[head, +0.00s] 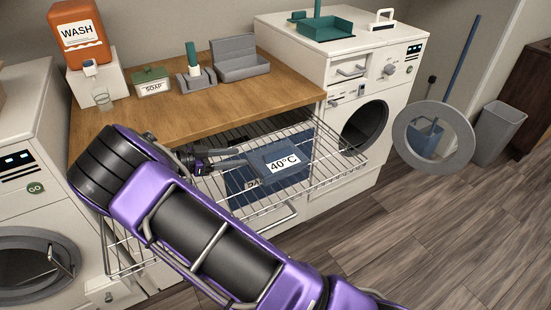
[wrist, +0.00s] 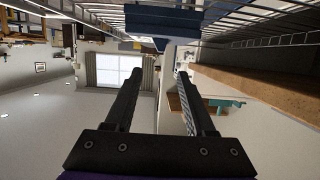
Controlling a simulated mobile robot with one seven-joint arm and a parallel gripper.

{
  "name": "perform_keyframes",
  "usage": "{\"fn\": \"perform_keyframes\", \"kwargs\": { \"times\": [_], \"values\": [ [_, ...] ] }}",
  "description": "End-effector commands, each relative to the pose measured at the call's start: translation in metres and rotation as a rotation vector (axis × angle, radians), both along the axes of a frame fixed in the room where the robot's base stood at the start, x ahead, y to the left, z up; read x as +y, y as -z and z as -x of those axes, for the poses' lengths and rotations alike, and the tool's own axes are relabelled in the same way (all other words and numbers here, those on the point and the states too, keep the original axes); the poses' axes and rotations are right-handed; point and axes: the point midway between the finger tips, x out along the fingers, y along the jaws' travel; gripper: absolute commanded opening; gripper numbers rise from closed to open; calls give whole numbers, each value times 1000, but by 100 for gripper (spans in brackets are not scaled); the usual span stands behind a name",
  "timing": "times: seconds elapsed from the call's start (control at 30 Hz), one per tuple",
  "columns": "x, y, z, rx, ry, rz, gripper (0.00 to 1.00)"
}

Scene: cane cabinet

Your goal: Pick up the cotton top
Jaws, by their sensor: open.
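A blue folded cloth, which I take to be the cotton top (head: 240,188), lies on the pull-out wire rack (head: 338,165). A blue piece with a white "40°C" label (head: 280,161) sits at its right end; I cannot tell whether it is part of the top. My gripper (head: 242,158) is at the rack, with its fingers pointing right toward the labelled piece. In the wrist view, the fingers (wrist: 166,66) are apart with nothing between them. A blue shape (wrist: 160,22) shows beyond the tips at the top. My arm hides the rack's left part.
A wooden counter (head: 190,112) above the rack holds a soap box (head: 153,87), a grey tray (head: 238,62) and an orange wash bottle (head: 78,38). The right washer (head: 305,62) has its round door (head: 433,137) open.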

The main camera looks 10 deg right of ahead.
Motion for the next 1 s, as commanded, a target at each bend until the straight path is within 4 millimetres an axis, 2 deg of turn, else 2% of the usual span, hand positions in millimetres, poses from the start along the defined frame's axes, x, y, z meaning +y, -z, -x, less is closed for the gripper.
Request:
{"fn": "perform_keyframes", "kwargs": {
  "times": [0.03, 0.2, 0.4, 0.73, 1.0],
  "values": [
    [-13, 3, -3, 2, 5, 2, 55],
    [-47, 14, -14, 4, 4, 2, 55],
    [-80, 24, -25, 2, 1, 1, 55],
    [-100, 30, -32, 2, 0, 1, 55],
    [-135, 39, -44, 2, -1, 0, 55]
  ]
}}
